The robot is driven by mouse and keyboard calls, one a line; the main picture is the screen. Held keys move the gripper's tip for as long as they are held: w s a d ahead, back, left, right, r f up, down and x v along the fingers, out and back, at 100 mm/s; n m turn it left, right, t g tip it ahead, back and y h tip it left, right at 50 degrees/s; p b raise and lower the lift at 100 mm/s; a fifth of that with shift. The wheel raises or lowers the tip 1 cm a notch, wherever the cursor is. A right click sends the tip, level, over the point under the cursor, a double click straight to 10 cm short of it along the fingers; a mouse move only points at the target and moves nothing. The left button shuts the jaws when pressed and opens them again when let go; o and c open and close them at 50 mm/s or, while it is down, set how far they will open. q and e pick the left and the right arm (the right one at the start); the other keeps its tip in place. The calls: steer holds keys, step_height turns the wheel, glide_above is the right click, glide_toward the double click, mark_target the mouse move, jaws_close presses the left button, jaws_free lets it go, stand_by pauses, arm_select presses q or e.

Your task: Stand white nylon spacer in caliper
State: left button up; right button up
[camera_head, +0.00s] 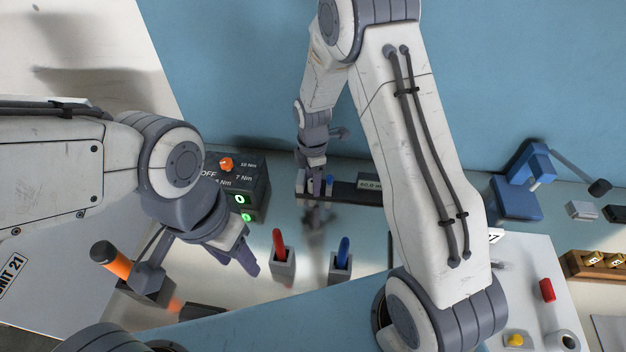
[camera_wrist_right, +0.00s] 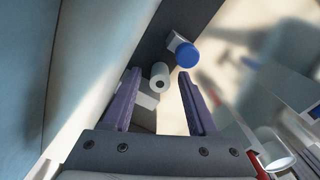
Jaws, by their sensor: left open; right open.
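My left gripper (camera_head: 248,262) is open and empty, over the bench at left.
A dark control box (camera_head: 255,185) stands behind my left gripper. Red (camera_head: 279,243) and blue (camera_head: 344,250) handles stand in grey holders in front of the caliper. A blue device (camera_head: 515,198) and a red cylinder (camera_head: 547,290) are at right.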

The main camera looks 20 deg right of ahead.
steer(key=s+a+r+m+p, duration=0.1)
steer(key=a+r+p, duration=0.15)
steer(key=r, duration=0.35)
steer(key=s+a+r+p, duration=0.1)
steer(key=s+r+p, duration=0.15)
steer(key=r, duration=0.35)
steer(key=s+a+r+m+p, duration=0.1)
steer(key=r+p, duration=0.2)
steer(key=r, duration=0.3)
steer(key=s+a+r+m, duration=0.1)
steer(key=s+r+m, duration=0.2)
steer(key=s, duration=0.4)
steer(key=s+a+r+m, duration=0.2)
steer(key=s+r+m, duration=0.1)
steer(key=s, duration=0.4)
steer(key=s+a+r+m+y, duration=0.1)
steer(key=s+r+m, duration=0.2)
steer(key=s+r, duration=0.2)
steer(key=s, duration=0.3)
steer(key=shift+a, duration=0.25)
steer(key=shift+s+f, duration=0.1)
